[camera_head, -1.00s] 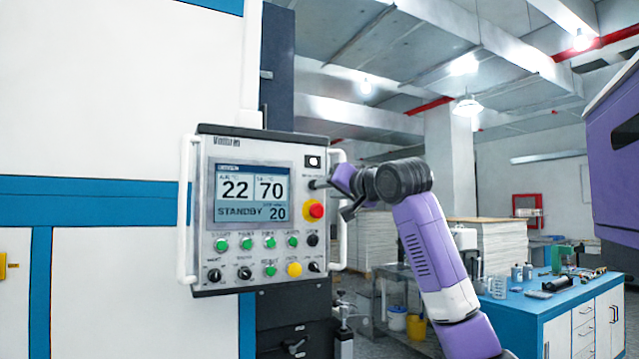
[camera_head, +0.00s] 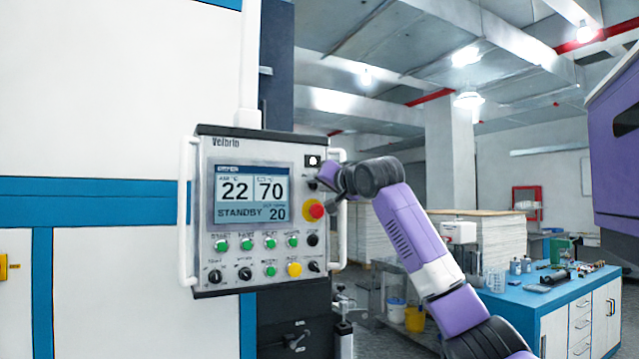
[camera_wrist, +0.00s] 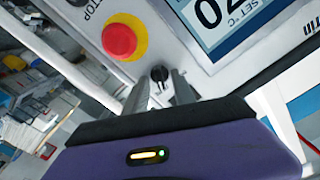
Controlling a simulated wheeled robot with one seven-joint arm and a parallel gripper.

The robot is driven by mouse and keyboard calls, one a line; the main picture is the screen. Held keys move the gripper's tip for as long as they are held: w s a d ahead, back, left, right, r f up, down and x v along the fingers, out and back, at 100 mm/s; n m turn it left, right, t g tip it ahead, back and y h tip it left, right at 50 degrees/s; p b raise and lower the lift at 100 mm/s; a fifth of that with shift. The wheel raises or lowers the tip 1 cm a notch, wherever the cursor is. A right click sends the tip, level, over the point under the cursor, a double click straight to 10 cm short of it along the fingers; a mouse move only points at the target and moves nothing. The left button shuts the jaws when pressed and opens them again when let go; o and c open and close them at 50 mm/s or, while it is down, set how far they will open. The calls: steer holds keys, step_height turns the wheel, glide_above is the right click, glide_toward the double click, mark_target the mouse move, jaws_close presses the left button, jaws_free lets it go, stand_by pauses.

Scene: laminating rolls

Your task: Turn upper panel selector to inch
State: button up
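The control panel (camera_head: 204,145) is a grey box with a lit screen reading 22, 70, STANDBY and 20. The upper selector is a small black knob at the panel's upper right; in the wrist view the selector (camera_wrist: 159,74) shows beside the red emergency stop button (camera_wrist: 120,39). My gripper (camera_head: 322,180) is at the panel's right edge, largely covering the selector in the head view. In the wrist view my gripper (camera_wrist: 157,84) has its two fingers apart, one on each side of the knob. I cannot tell whether they touch it. The selector's position labels are not readable.
The red stop button (camera_head: 314,210) sits just below my gripper. Green buttons (camera_head: 246,244), a yellow button (camera_head: 294,269) and black knobs (camera_head: 214,276) fill the lower panel. White handles (camera_head: 184,210) flank the panel. A blue-topped bench (camera_head: 545,300) stands at right.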

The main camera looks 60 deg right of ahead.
steer(key=shift+c, duration=0.2)
jaws_close()
steer(key=shift+n, duration=0.4)
steer(key=shift+w+a+n+p, duration=0.1)
steer(key=shift+n+p, duration=0.65)
steer(key=shift+n, duration=0.15)
steer(key=n, duration=0.3)
steer(key=shift+n+p, duration=0.3)
steer(key=shift+p, duration=0.1)
steer(key=n, duration=0.5)
steer(key=shift+a+n+p, duration=0.1)
steer(key=shift+n+p, duration=0.2)
steer(key=shift+p, duration=0.1)
